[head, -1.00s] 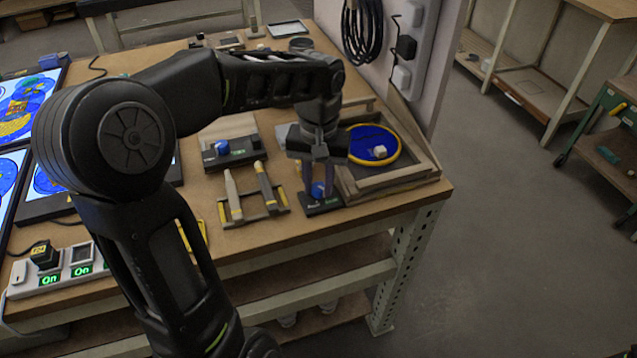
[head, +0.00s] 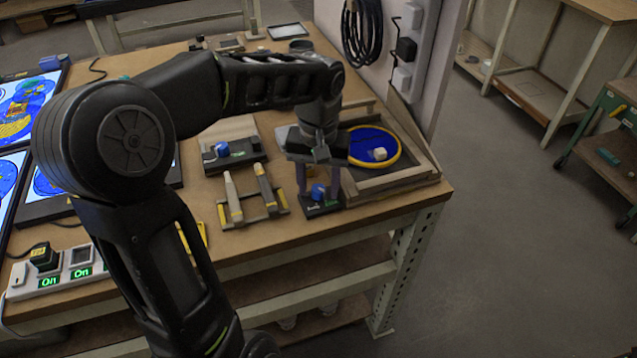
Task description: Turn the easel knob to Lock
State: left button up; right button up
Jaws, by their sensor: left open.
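A small blue knob (head: 318,192) sits on a black base with green lettering (head: 322,208) at the table's front right, beside the wooden easel frame (head: 395,188). The lettering is too small to read, so I cannot tell the knob's setting. My left gripper (head: 318,184) points down over this knob. It is open, one finger on each side of the knob; I cannot tell whether either touches it. The easel frame holds a blue disc with a yellow ring (head: 397,158) and a small pale block (head: 380,153). My right gripper is not in view.
A second blue knob (head: 222,149) stands on a black box further left. Two pale-tipped tools (head: 233,198) lie in a yellow-edged rack between. A power strip (head: 60,272) lit "On" is at the front left. A panel with a coiled cable (head: 362,32) rises behind the easel.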

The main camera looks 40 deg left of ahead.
aim_at(319, 188)
pick_arm(q)
notch_tip(319, 188, up, 8)
jog(key=shift+f, duration=0.1)
dwell(0.4)
dwell(0.5)
